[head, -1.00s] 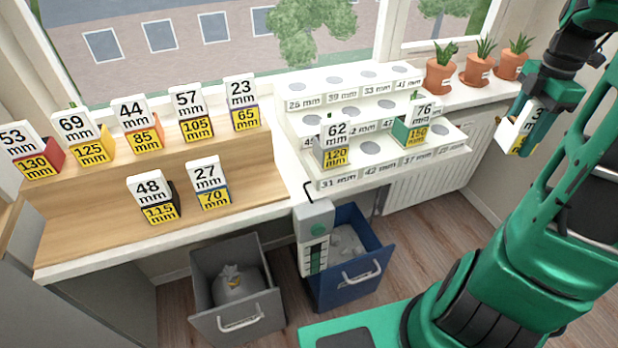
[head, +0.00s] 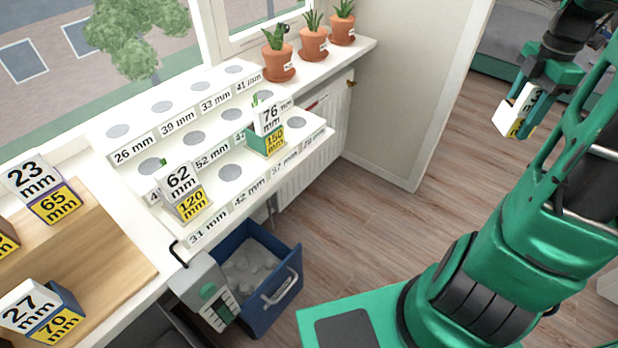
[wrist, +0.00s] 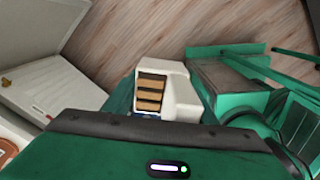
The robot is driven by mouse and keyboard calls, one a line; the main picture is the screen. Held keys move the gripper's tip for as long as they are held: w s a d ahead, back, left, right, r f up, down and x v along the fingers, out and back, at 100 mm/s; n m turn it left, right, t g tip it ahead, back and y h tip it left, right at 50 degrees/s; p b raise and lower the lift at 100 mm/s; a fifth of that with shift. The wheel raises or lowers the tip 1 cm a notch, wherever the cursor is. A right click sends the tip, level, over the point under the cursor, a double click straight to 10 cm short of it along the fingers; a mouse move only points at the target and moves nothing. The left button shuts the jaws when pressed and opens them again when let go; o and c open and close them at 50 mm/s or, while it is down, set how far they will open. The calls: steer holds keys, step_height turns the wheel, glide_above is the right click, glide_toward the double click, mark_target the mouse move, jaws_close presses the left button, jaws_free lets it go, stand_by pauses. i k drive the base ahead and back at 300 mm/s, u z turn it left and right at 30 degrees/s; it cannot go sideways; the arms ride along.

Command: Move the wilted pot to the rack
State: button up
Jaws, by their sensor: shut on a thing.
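The label's number is mostly hidden by my fingers. The white stepped rack (head: 226,212) stands at the window with round holes and mm labels. I cannot tell which pot is wilted.
Terracotta pots (head: 280,66) with green plants stand on the sill behind the rack. An open blue drawer (head: 285,290) is below the rack. Bare wooden floor (head: 385,235) lies right of the rack.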

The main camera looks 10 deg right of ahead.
mark_target(118, 272)
steer(key=z, duration=0.35)
steer(key=k, duration=1.15)
steer(key=u, duration=2.05)
steer(key=i, duration=1)
